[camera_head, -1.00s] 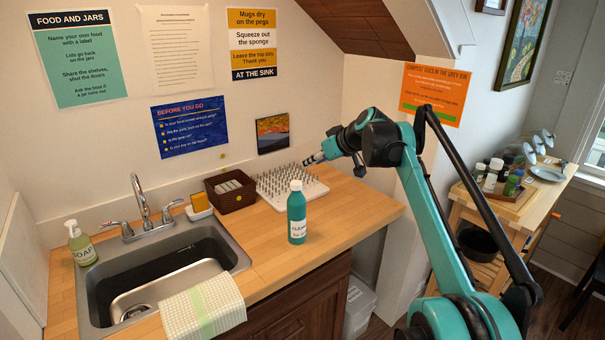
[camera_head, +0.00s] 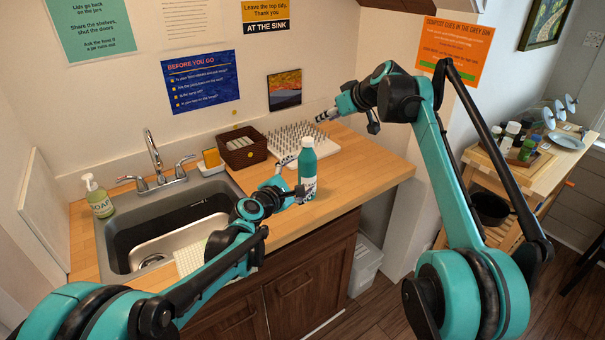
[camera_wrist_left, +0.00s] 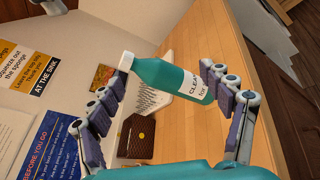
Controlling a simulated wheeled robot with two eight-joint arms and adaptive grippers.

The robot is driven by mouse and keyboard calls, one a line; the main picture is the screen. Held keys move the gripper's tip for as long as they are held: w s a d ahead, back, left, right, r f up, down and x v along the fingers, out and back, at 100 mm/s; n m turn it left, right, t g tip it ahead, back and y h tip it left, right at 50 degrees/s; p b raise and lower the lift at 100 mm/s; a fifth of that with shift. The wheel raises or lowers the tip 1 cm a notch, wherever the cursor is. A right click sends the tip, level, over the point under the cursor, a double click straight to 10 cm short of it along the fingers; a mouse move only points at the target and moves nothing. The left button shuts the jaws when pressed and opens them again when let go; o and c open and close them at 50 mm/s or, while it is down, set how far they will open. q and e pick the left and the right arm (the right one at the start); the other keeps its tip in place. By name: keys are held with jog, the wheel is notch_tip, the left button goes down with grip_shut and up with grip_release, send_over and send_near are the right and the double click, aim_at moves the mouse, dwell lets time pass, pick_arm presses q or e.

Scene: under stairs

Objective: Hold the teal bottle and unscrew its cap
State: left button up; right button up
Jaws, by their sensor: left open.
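The teal bottle (camera_head: 307,164) stands upright near the counter's front edge, with a pale cap (camera_head: 307,142) on top and a white label. My left gripper (camera_head: 291,190) is open at the bottle's lower left side in the head view. In the left wrist view, the bottle (camera_wrist_left: 165,78) lies between the spread fingers of the left gripper (camera_wrist_left: 165,65), and I see no clear grip on it. My right gripper (camera_head: 325,117) hangs in the air behind and above the bottle, apart from the cap. Its fingers are too small to tell open from shut.
The wooden counter (camera_head: 370,165) is clear to the right of the bottle. Behind it are a white pegboard (camera_head: 275,152) and a dark basket (camera_head: 237,157). The sink (camera_head: 123,215), faucet and soap bottle (camera_head: 97,195) are at left. A wooden cart (camera_head: 515,185) stands at right.

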aim_at(304, 171)
pick_arm(q)
jog(key=w+f+n+t, duration=0.1)
jog(key=w+f+n, duration=0.1)
jog(key=w+n, duration=0.1)
jog(key=w+f+n+t+y, duration=0.1)
jog(key=w+f+n, duration=0.1)
jog(key=w+n, duration=0.2)
jog(key=w+f+n, duration=0.2)
jog(key=w+n, duration=0.2)
jog(key=shift+d+f+t, duration=0.25)
jog(key=shift+f+t, duration=0.15)
jog(key=x, duration=0.7)
jog(key=shift+w+f, duration=0.1)
jog(key=shift+w, duration=0.2)
jog(key=c, duration=1.4)
jog(key=shift+c, duration=0.2)
grip_shut()
